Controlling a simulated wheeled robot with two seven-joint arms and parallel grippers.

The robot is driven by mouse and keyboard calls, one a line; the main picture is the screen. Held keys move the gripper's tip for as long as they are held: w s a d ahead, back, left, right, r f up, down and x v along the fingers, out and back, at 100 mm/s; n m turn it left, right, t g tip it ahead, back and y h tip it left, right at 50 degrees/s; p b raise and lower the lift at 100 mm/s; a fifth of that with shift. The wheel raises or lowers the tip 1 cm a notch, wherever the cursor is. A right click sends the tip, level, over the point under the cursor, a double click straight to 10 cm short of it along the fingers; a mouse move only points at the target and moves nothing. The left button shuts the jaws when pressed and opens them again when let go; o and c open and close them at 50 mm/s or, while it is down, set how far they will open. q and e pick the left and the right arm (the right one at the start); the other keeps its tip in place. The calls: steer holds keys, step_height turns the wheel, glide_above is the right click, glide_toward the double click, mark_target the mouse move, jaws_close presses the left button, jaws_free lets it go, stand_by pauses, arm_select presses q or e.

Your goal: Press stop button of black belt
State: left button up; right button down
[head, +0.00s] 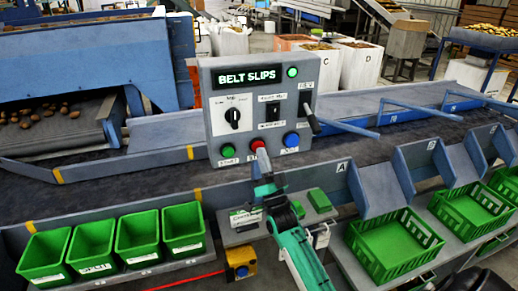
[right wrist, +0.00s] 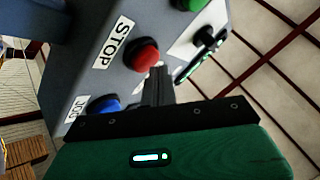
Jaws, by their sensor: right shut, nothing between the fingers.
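The grey control box (head: 212,125) stands over the black belt (head: 130,176), with a "BELT SLIPS" display and a lit green lamp. Its lower row holds a green button (head: 228,151), the red stop button (head: 257,145) and a blue button (head: 291,139). In the right wrist view the red button (right wrist: 142,55) sits beside its STOP label, with the blue button (right wrist: 103,104) below it. My right gripper (head: 263,163) is shut and empty. Its fingertips (right wrist: 158,72) are right by the red button; I cannot tell whether they touch it. My left gripper is out of view.
A selector knob (head: 235,114) and a black lever (head: 309,118) are on the box. Green bins (head: 136,236) stand front left and green crates (head: 393,246) front right.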

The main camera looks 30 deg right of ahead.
steer(key=shift+w+d, duration=0.15)
steer(key=shift+w, duration=0.35)
stand_by(0.3)
steer(key=shift+s, duration=0.1)
steer(key=shift+s+a, duration=0.25)
steer(key=shift+s, duration=0.55)
steer(key=s+p, duration=0.1)
steer(key=s, duration=0.1)
steer(key=s+a, duration=0.1)
steer(key=s, duration=0.2)
steer(key=shift+a+p, duration=0.1)
steer(key=shift+p, duration=0.25)
steer(key=shift+w, duration=0.1)
stand_by(0.3)
